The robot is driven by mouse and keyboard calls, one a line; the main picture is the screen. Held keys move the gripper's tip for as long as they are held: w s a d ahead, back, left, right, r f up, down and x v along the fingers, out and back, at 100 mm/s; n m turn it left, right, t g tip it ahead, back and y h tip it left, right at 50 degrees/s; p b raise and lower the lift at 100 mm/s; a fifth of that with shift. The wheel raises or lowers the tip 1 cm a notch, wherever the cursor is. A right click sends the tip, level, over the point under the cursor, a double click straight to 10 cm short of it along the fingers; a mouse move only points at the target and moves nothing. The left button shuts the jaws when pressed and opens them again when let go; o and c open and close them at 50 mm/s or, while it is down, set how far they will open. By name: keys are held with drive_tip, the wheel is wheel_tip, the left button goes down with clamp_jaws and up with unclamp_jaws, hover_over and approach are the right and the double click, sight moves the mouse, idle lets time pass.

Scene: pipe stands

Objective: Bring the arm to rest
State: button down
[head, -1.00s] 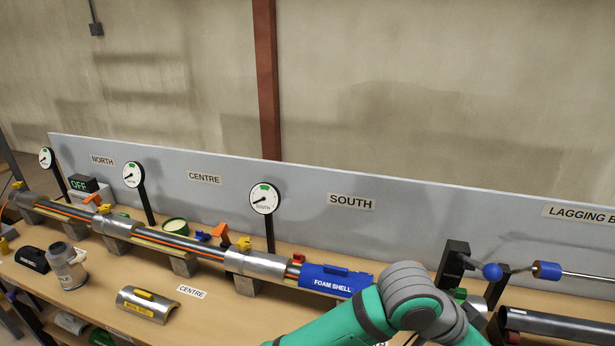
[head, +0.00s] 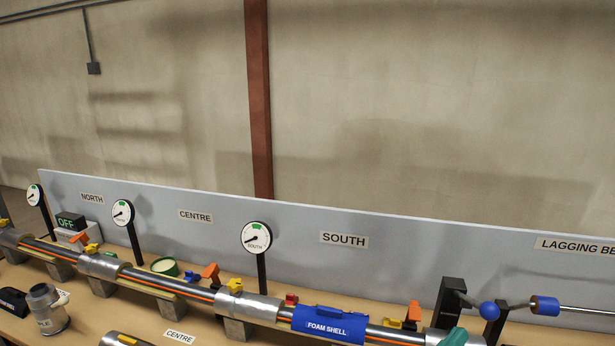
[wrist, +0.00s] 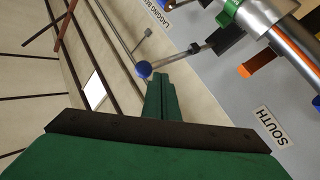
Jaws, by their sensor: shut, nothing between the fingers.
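In the wrist view my gripper (wrist: 160,95) has its green fingers together with nothing between them. It points up toward the board and wall, near a blue ball on a rod (wrist: 144,69), and I cannot tell the gap between them. A blue foam shell (head: 328,324) sits on the pipe (head: 190,288) at the south section.
Gauges stand at north (head: 35,195), centre (head: 123,213) and south (head: 256,238). A grey board (head: 410,256) runs behind the pipe. A grey jar (head: 48,310) stands at the left. A rod with a blue ball (head: 489,310) juts out at the right.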

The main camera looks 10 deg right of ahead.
drive_tip(key=s+a+f+n+t+y, duration=0.35)
drive_tip(key=a+f+n+y, duration=0.2)
drive_tip(key=a+f, duration=0.45)
drive_tip(key=s+a+f+n+t+y, duration=0.2)
drive_tip(key=a+f+n+t+y, duration=0.2)
drive_tip(key=a+f+y, duration=0.45)
drive_tip(key=s+a+f+m+y, duration=0.1)
drive_tip(key=s+a+f+m, duration=0.1)
drive_tip(key=s+a, duration=0.6)
drive_tip(key=s+a+f+m+g+y, duration=0.1)
drive_tip(key=s+a+f, duration=0.4)
drive_tip(key=s, duration=0.8)
drive_tip(key=a+m+y, duration=0.1)
drive_tip(key=a, duration=0.2)
drive_tip(key=shift+a+f, duration=0.15)
drive_tip(key=shift+a, duration=0.15)
